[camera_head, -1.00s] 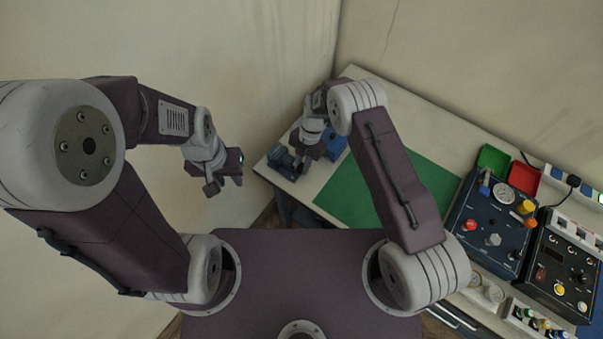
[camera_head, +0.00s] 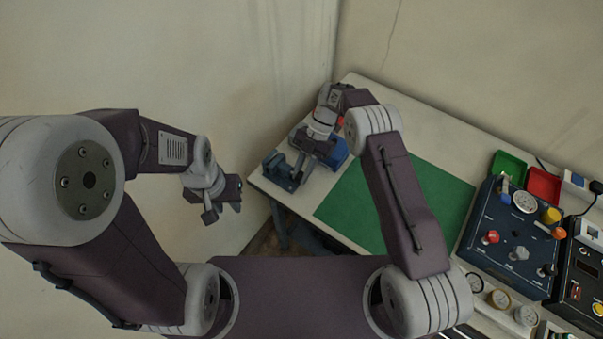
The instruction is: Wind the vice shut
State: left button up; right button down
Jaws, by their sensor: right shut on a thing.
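The blue vice (camera_head: 282,172) sits at the left corner of the workbench (camera_head: 315,195). My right gripper (camera_head: 304,160) reaches down beside the vice on its right side. It is shut on the vice's handle, which is mostly hidden by the gripper and wrist. The gap between the vice jaws is too small to judge here. My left gripper (camera_head: 222,208) hangs in the air left of the bench, apart from the vice, with its fingers open and empty.
A blue box (camera_head: 338,154) stands close to the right gripper. A green mat (camera_head: 348,204) covers the bench middle. A dark control panel (camera_head: 507,250), a green tray (camera_head: 508,167) and a red tray (camera_head: 543,184) are at the right. Walls stand behind the bench.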

jog(key=shift+s, duration=0.1)
jog(key=c, duration=1.3)
grip_release()
jog(key=shift+d, duration=0.1)
jog(key=shift+p+v, duration=1)
jog(key=shift+v, duration=3.5)
